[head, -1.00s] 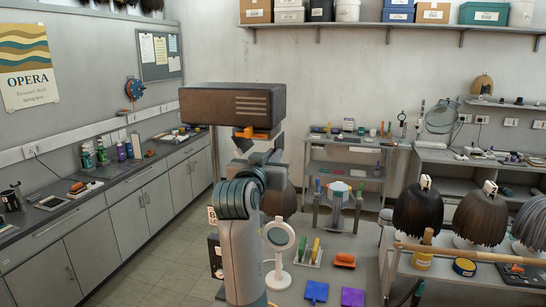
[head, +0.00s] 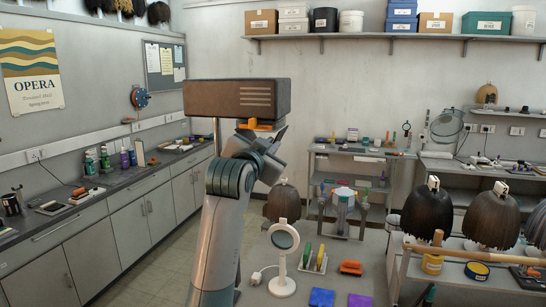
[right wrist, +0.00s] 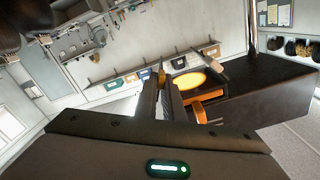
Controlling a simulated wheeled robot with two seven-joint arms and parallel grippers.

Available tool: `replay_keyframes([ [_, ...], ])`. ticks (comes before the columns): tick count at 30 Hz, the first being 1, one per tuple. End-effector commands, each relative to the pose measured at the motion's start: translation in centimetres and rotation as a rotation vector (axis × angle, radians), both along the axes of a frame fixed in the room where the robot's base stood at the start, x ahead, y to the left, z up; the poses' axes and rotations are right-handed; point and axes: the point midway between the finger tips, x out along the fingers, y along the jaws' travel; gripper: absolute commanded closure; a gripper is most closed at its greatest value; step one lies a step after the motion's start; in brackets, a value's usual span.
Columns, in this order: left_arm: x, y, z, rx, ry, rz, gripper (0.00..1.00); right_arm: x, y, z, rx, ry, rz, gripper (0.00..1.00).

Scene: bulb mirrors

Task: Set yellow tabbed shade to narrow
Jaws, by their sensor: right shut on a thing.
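A brown box-shaped shade (head: 237,98) with pale slots on its side stands high on a thin pole, left of centre in the head view. An orange-yellow tab (head: 260,126) shows under its right half. My right gripper (head: 276,137) is just below the shade at that tab, its fingertips partly hidden by my wrist. In the right wrist view the dark shade (right wrist: 262,85) fills the right side, with a bright yellow-orange round opening (right wrist: 188,83) and orange part underneath. My right gripper (right wrist: 161,90) is shut on a narrow yellowish piece there, apparently the tab. My left gripper is out of view.
A round mirror on a white stand (head: 283,250), an orange brush (head: 350,267) and blue and purple pads stand low in front. Wigs (head: 427,208) are on a bench at the right. A counter (head: 90,205) runs along the left wall.

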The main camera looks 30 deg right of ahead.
Motion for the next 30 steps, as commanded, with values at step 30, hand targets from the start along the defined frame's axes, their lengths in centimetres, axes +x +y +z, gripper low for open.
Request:
replay_keyframes([
  [30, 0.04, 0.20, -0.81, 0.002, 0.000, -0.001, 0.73, 0.18, 0.13, 0.22, 0.048, -0.058, 0.000, 0.73],
])
